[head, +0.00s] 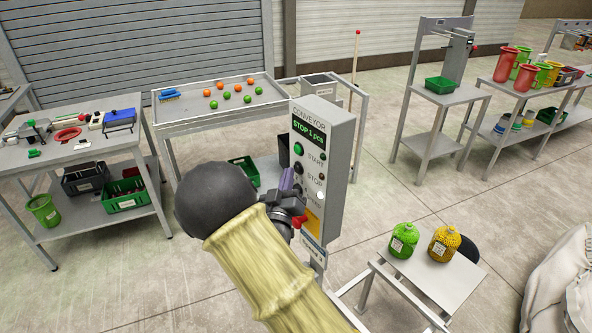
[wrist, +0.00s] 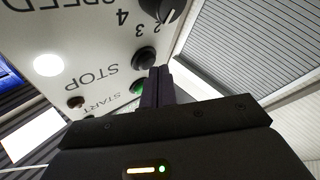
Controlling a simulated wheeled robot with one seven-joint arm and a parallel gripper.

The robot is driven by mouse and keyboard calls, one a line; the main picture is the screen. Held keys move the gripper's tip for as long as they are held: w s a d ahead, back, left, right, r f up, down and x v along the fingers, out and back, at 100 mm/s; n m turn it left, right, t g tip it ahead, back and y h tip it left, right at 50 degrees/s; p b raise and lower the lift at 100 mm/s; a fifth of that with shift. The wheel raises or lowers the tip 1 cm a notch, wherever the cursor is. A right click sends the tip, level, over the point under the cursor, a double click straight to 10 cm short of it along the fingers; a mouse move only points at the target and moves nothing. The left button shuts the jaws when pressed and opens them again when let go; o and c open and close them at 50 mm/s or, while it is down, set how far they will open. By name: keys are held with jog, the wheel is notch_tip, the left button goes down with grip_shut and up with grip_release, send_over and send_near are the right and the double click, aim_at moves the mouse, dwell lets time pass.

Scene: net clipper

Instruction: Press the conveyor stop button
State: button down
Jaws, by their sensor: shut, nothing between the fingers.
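The grey conveyor control box (head: 339,165) stands upright in the middle of the head view. Its display (head: 308,131) reads "STOP 1 pcs". The black stop button (wrist: 145,58) is beside the word STOP in the wrist view, where the panel appears upside down. The green start button (head: 299,150) is above it on the panel and is partly hidden by the fingers in the wrist view (wrist: 138,87). My gripper (head: 287,179) is shut and empty at the panel front. Its fingertips (wrist: 157,70) appear close beside the stop button; I cannot tell whether they touch it.
A dark speed knob (wrist: 160,7) is on the same panel. Behind the box is a table (head: 183,117) with orange and green balls. A workbench (head: 100,155) is at left, and a small stand (head: 444,292) with two netted bags is at right.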

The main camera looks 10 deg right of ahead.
jog(key=shift+s+a, duration=0.2)
jog(key=shift+a, duration=0.2)
jog(key=s+a, duration=0.1)
jog(key=a, duration=0.1)
jog(key=s+a, duration=0.1)
jog(key=a, duration=0.1)
jog(key=shift+s+a+b, duration=0.2)
jog(key=shift+b, duration=0.1)
jog(key=shift+w+d, duration=0.1)
dwell(0.7)
